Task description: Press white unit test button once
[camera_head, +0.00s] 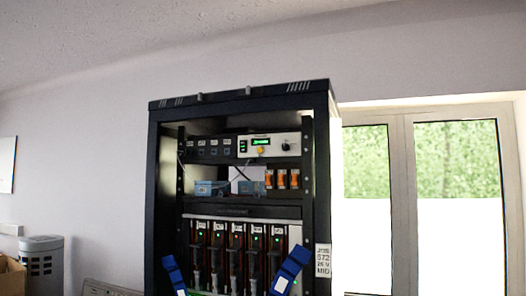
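A white unit (270,145) with a lit green display sits in the upper part of a black rack. A small yellow button-like part (261,151) is below its display, and a dark knob (285,147) is at its right. Two blue parts, which look like mine, show at the bottom edge, one low at the left (173,271) and one low at the right (291,267). Both are well below the white unit and apart from it. No fingertips can be made out, so I cannot tell whether either gripper is open or shut.
The black rack (322,180) holds a dark panel (208,149) left of the white unit, blue boxes and orange parts on a shelf, and several lit modules lower down. A window is at the right and a grey bin (42,265) at the far left.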

